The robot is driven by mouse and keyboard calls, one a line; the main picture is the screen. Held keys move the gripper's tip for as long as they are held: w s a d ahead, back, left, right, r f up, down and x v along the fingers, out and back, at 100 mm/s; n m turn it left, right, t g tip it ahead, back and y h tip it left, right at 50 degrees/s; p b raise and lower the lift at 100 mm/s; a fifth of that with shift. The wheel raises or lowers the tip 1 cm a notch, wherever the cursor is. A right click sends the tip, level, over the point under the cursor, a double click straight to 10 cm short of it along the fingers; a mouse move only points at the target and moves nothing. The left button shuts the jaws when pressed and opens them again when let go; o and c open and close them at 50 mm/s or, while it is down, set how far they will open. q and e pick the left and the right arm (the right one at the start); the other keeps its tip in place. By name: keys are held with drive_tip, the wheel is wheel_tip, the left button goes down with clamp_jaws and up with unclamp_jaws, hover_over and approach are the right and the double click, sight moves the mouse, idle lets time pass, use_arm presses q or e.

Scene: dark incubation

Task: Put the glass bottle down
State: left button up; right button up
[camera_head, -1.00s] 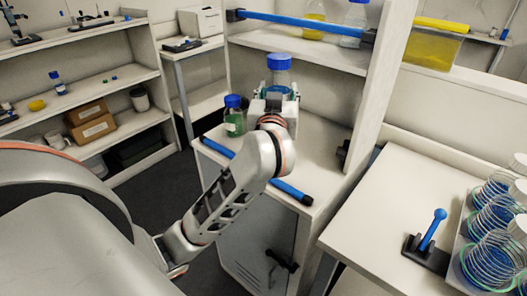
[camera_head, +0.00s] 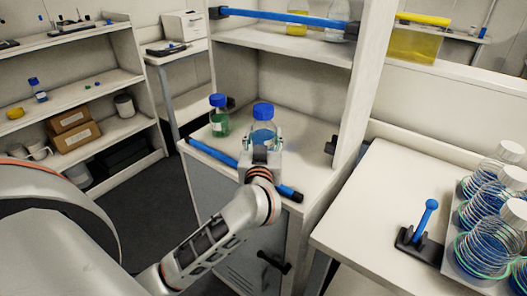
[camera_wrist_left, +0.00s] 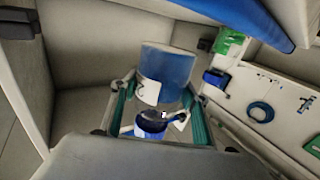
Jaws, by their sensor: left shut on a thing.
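The glass bottle (camera_head: 263,130), with a blue cap and bluish liquid, is in my left gripper (camera_head: 260,154). It appears upright, over the front part of the cabinet's white worktop (camera_head: 305,150). The gripper covers its lower part, so I cannot tell whether its base touches the surface. In the left wrist view, the bottle (camera_wrist_left: 168,72) shows blue with a white label between the fingers of my left gripper (camera_wrist_left: 160,112). My right gripper is not in view.
A green-liquid bottle (camera_head: 219,122) with a blue cap stands left on the worktop. A blue bar (camera_head: 212,153) runs along the front edge. A shelf with another blue bar (camera_head: 282,19) is above. The worktop right of the held bottle looks clear.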

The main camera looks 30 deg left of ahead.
use_arm(q)
wheel_tip(320, 180, down, 4)
drive_tip(key=shift+f+b, duration=0.2)
drive_tip(key=shift+b, duration=0.4)
drive_tip(key=shift+f, duration=0.15)
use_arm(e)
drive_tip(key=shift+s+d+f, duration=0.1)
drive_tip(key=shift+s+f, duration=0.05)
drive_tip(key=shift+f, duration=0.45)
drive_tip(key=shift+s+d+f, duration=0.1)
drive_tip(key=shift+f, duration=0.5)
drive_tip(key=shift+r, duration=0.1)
use_arm(q)
drive_tip(key=o, duration=1.2)
drive_tip(key=shift+f, duration=0.2)
drive_tip(key=shift+c, duration=0.2)
drive_tip(key=o, duration=0.4)
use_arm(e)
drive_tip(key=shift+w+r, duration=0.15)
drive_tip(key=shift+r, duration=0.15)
